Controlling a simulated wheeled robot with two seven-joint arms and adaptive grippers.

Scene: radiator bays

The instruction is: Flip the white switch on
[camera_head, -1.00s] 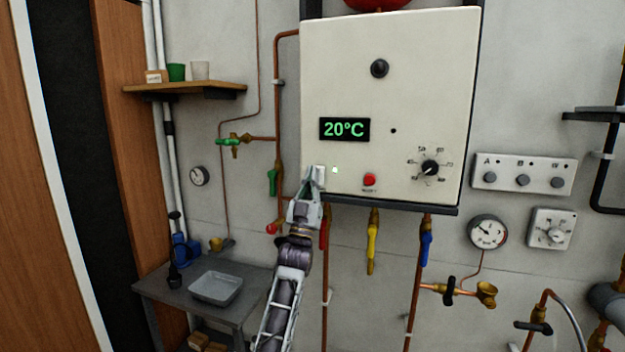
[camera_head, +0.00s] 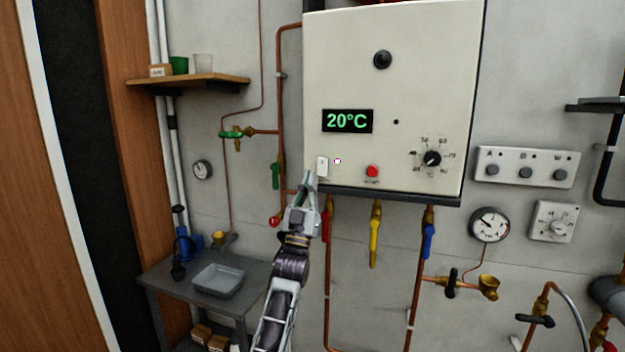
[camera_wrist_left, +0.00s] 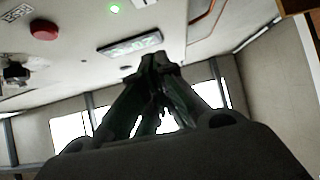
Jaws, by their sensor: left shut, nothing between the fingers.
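The white switch (camera_head: 322,167) is a small upright rocker at the lower left of the cream boiler box (camera_head: 430,85). Its rocker position is too small to tell. A small lamp (camera_head: 337,161) beside it looks whitish in the head view; a green lamp (camera_wrist_left: 115,9) shows in the wrist view. My left gripper (camera_head: 309,178) is shut and empty, its tips just below and left of the switch. I cannot tell if they touch it. The shut fingers (camera_wrist_left: 158,68) fill the middle of the wrist view. My right gripper is not in view.
A red button (camera_head: 372,171) and a black dial (camera_head: 432,158) sit right of the switch. Red (camera_head: 325,225), yellow (camera_head: 374,240) and blue (camera_head: 428,240) valve handles hang beneath the box. A green handle (camera_head: 275,175) is on the pipe at left.

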